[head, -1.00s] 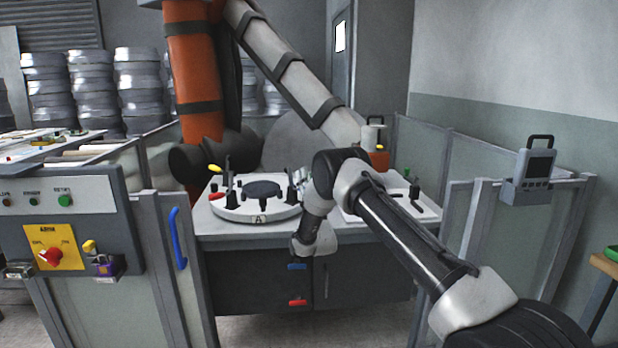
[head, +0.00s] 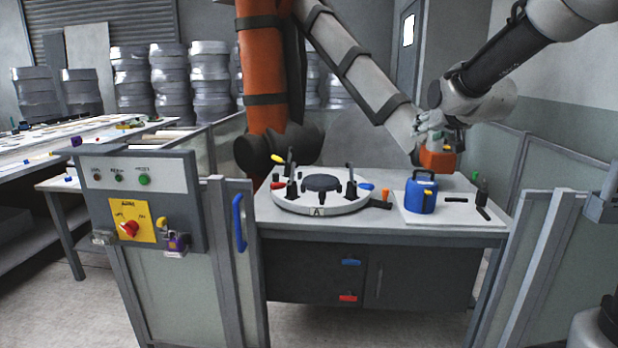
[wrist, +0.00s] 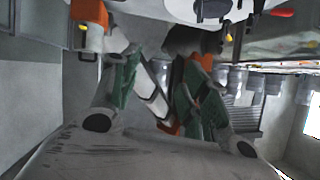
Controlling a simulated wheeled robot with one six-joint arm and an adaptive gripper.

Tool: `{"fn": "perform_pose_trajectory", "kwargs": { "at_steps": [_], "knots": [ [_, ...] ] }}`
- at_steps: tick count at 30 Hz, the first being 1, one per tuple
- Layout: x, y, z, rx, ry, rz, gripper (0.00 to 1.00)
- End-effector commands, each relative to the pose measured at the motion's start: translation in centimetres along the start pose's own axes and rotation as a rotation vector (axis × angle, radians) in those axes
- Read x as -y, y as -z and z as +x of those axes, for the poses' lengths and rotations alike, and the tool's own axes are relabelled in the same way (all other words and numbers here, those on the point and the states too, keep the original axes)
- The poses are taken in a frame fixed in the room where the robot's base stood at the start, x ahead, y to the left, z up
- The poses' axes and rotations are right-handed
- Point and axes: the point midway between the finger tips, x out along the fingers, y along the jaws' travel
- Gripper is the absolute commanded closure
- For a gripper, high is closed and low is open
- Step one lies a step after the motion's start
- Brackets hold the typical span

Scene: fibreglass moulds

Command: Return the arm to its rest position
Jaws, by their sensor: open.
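My arm (head: 500,60) reaches in from the upper right of the head view, raised above the table. My gripper (head: 427,128) is at its end, in front of the orange block and above the table top. In the wrist view the two green-padded fingers of my gripper (wrist: 160,85) stand wide apart, with nothing between them. The gripper is open and empty, and touches nothing that I can see.
A control panel (head: 140,200) and fence panels (head: 540,250) stand in front. A large orange-and-white robot (head: 262,80) stands behind.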

Motion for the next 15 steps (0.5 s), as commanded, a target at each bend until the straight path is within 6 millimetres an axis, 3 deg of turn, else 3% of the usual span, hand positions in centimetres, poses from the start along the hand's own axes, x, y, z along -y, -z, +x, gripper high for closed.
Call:
{"fn": "perform_pose_trajectory", "kwargs": {
  "at_steps": [1, 3, 9, 12, 15],
  "knots": [
    [-0.7, -1.4, -3.5, 0.062, -0.015, -0.012, 0.55],
    [-1.7, -4.5, -8.2, 0.173, -0.038, -0.032, 0.55],
    [-4.2, -14.5, -20.9, 0.474, -0.088, -0.079, 0.55],
    [-5.1, -18.9, -25.7, 0.592, -0.103, -0.094, 0.55],
    [-5.6, -22.0, -29.0, 0.676, -0.112, -0.104, 0.55]
  ]
}}
